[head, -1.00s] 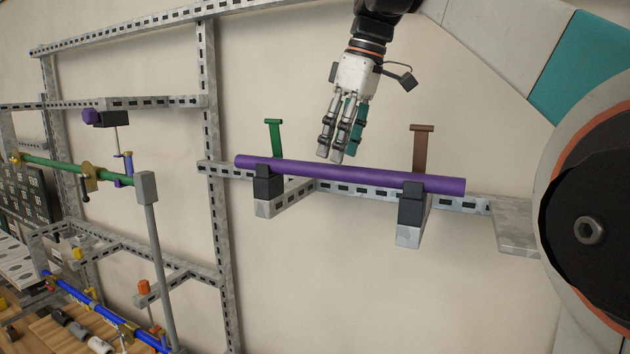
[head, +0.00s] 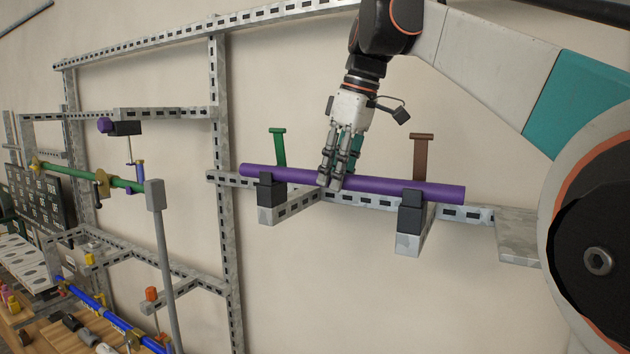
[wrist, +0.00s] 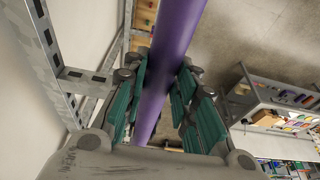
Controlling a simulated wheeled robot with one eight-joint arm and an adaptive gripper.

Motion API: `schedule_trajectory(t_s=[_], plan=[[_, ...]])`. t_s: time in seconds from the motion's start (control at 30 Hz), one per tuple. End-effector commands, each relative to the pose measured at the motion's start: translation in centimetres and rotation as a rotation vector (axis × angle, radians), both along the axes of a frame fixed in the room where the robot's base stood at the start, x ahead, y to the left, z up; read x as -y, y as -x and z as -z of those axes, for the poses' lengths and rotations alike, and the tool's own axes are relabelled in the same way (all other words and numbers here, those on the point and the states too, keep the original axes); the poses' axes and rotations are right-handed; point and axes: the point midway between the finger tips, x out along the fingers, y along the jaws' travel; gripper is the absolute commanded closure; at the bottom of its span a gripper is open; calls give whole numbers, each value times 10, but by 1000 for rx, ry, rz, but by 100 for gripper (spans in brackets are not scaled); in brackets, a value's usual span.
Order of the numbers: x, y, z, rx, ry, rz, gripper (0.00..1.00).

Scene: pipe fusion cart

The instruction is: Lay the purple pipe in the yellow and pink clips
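The purple pipe (head: 365,187) lies nearly level across two black holders, a left one (head: 271,192) and a right one (head: 410,215), on grey brackets. My gripper (head: 329,184) is at the pipe's middle, pointing down, with fingers in front of and behind it. In the wrist view the pipe (wrist: 172,50) runs between the finger pads of my gripper (wrist: 163,85). The fingers look open, with a narrow gap on at least one side. I cannot make out a matching yellow and pink clip pair; small yellow parts show at the lower left.
A green pipe (head: 85,176) and a blue pipe (head: 100,311) sit on the slotted metal frame (head: 222,120) at left. A green post (head: 279,150) and a brown post (head: 420,155) stand behind the purple pipe. A grey upright (head: 164,250) stands left. Wall space below the pipe is clear.

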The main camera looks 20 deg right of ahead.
Motion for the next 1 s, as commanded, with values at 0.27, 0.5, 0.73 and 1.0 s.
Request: schedule_trajectory(t_s=[0.27, 0.5, 0.73, 1.0], plan=[[0, 0, -5, 0, 0, 0, 98], [0, 0, -19, 0, 0, 0, 98], [0, 0, -31, 0, 0, 0, 98], [0, 0, -46, 0, 0, 0, 98]])
